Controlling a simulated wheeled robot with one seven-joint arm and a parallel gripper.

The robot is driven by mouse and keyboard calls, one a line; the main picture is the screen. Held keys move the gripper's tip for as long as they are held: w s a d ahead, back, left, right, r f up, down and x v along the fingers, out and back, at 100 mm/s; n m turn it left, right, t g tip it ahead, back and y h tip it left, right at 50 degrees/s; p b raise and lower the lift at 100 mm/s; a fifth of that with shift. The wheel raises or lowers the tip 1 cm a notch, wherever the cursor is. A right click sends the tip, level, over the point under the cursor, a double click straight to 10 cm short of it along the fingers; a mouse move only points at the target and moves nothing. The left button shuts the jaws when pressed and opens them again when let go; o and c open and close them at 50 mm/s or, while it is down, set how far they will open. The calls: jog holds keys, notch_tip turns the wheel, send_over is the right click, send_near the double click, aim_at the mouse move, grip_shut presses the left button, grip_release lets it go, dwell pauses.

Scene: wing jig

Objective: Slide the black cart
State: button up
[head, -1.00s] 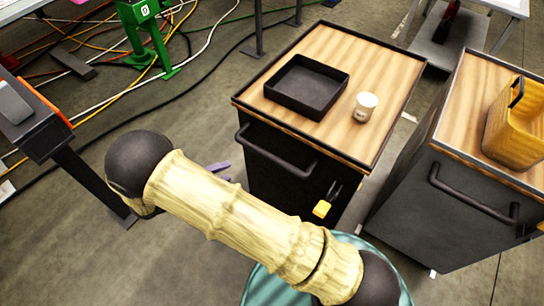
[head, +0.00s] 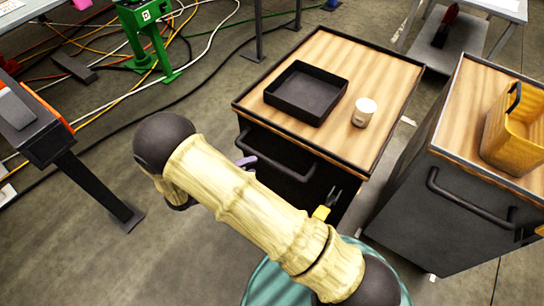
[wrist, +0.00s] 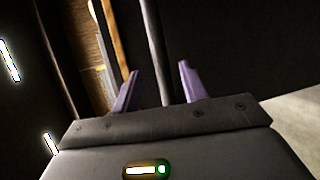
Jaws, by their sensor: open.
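The black cart (head: 390,78) with a wooden top and dark rim stands at the middle right in the head view. Its dark bar handle (head: 272,150) runs along the near side. My gripper (wrist: 158,88) is open, with its two purple fingers apart. One purple finger (head: 247,162) shows beside the left part of the handle in the head view; my arm hides the rest. In the wrist view a dark bar, seemingly the handle (wrist: 153,45), passes between the fingers. I see no clear contact.
A black tray (head: 306,92) and a white cup (head: 364,112) stand on the cart's top. A second dark cart (head: 428,215) with a yellow bin (head: 515,140) stands close at right. Cables (head: 190,95) lie at back left.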

jog(key=x, duration=0.8)
jog(key=shift+w+d+p, duration=0.2)
jog(key=shift+d+p, duration=0.15)
jog(key=shift+p, duration=0.1)
jog(key=shift+f, duration=0.1)
grip_shut()
